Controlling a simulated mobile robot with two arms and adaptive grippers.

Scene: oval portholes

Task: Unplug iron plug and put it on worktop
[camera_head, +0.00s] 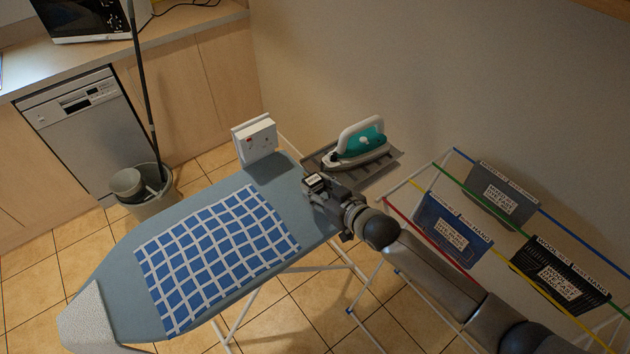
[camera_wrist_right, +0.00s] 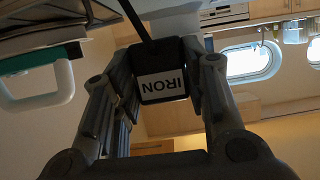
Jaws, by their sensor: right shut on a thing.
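The black iron plug (camera_head: 315,181) carries a white label that reads IRON in the right wrist view (camera_wrist_right: 162,86). My right gripper (camera_head: 321,188) is shut on the plug and holds it over the right edge of the ironing board. A dark cord leaves the plug in the wrist view. The worktop (camera_head: 185,28) is at the upper left, above the cupboards. The teal and white iron (camera_head: 359,145) rests on the grey stand at the board's end. My left gripper is out of view.
A blue checked cloth (camera_head: 215,255) lies on the ironing board (camera_head: 120,262). A microwave (camera_head: 90,18) stands on the worktop. A bucket (camera_head: 158,195) with a mop stands on the floor before the dishwasher (camera_head: 80,115). A drying rack with hanging cloths (camera_head: 455,235) is at right.

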